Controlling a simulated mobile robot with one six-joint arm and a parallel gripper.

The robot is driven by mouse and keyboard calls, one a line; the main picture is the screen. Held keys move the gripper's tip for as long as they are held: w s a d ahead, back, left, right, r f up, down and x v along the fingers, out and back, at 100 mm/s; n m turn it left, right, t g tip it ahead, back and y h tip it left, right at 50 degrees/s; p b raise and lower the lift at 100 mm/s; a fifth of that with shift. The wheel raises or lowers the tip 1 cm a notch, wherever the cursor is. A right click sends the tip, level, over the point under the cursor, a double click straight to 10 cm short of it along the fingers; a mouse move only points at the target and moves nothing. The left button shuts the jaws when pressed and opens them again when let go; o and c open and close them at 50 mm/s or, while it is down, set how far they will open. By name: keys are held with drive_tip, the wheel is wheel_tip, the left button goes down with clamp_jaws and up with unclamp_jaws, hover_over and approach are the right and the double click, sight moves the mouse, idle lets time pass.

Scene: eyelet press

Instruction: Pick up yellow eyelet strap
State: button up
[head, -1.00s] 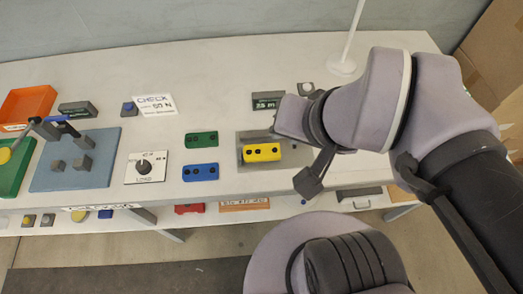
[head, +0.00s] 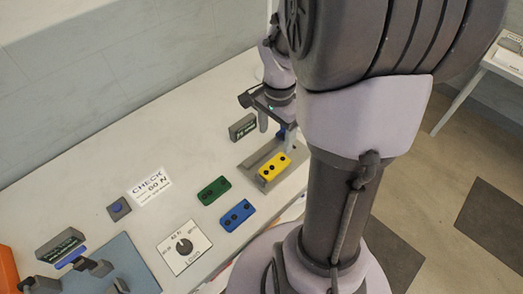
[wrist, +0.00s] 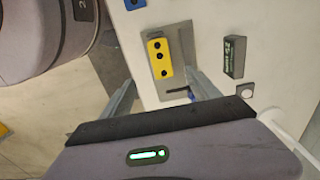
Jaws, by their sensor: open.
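The yellow eyelet strap (head: 274,167) is a small bar with several dark holes. It lies on a grey plate (head: 253,160) on the white bench and also shows in the wrist view (wrist: 160,58). My gripper (head: 278,135) points down above the far side of the plate, apart from the strap. In the wrist view its two fingers (wrist: 161,82) are spread wide with nothing between them, and the strap sits beyond them, between their lines. No part of the strap looks hidden in the wrist view.
A green strap (head: 213,190) and a blue strap (head: 237,215) lie left of the plate. A dark labelled block (head: 242,127) stands close behind it. A dial card (head: 184,247) and a CHECK card (head: 148,186) lie further left. The bench between them is clear.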

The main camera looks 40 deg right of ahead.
sight(273, 167)
wheel_tip(273, 167, down, 14)
drive_tip(key=b, duration=0.6)
drive_tip(key=shift+a+f, duration=0.15)
drive_tip(key=shift+f, duration=0.05)
drive_tip(key=shift+r, duration=0.15)
drive_tip(key=shift+c, duration=0.2)
clamp_jaws()
drive_tip(key=shift+r, duration=0.1)
